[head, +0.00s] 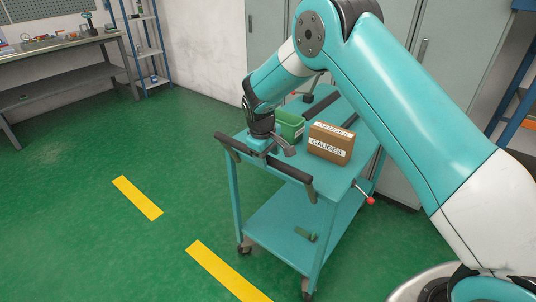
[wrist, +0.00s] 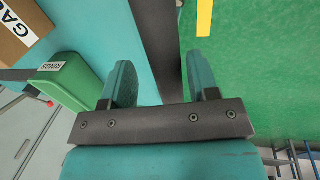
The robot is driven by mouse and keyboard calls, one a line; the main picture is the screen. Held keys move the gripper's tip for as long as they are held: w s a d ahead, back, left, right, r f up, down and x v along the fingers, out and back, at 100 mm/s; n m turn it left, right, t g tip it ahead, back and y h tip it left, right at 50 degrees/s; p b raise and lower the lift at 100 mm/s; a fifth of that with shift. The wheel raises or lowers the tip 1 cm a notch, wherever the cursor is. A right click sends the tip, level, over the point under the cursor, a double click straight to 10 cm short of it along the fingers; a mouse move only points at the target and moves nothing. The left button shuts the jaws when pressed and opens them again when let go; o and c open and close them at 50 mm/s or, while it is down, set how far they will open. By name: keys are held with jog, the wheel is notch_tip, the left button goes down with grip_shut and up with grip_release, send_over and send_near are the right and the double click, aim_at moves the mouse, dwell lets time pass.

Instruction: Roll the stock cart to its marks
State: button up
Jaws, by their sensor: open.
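The stock cart (head: 290,235) is teal with two shelves and casters, standing near the cabinets. Its dark push handle (head: 288,169) runs along the near edge of the top shelf. My gripper (head: 265,148) is over the handle, left of its middle. In the wrist view my gripper (wrist: 161,75) is open, with the dark handle bar (wrist: 168,40) running between its two teal fingers. I cannot tell whether either finger touches it. Two yellow floor marks (head: 137,198) (head: 228,272) lie on the green floor left of and in front of the cart; one yellow strip (wrist: 204,18) shows in the wrist view.
On the cart top are a cardboard GAUGES box (head: 328,146) and a green bin (head: 290,126). A red-knobbed lever (head: 369,200) sticks out at the cart's right side. Grey cabinets (head: 395,40) stand behind. A workbench (head: 70,45) is at far left; floor between is clear.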

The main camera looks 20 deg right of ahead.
jog(key=shift+r, duration=0.1)
notch_tip(320, 180, up, 17)
jog(key=s+a+b, duration=0.1)
jog(key=a, duration=0.2)
jog(key=shift+s, duration=0.4)
jog(key=s+a+r+y, duration=0.1)
jog(key=s+y, duration=0.1)
jog(key=s, duration=1)
jog(key=s+a+r+y, duration=0.1)
jog(key=s+y, duration=0.1)
jog(key=s, duration=1)
jog(key=s+a+r+g+y, duration=0.1)
jog(key=s+y, duration=0.1)
jog(key=s, duration=0.9)
jog(key=shift+s+a+n, duration=0.3)
jog(key=shift+s+a, duration=0.1)
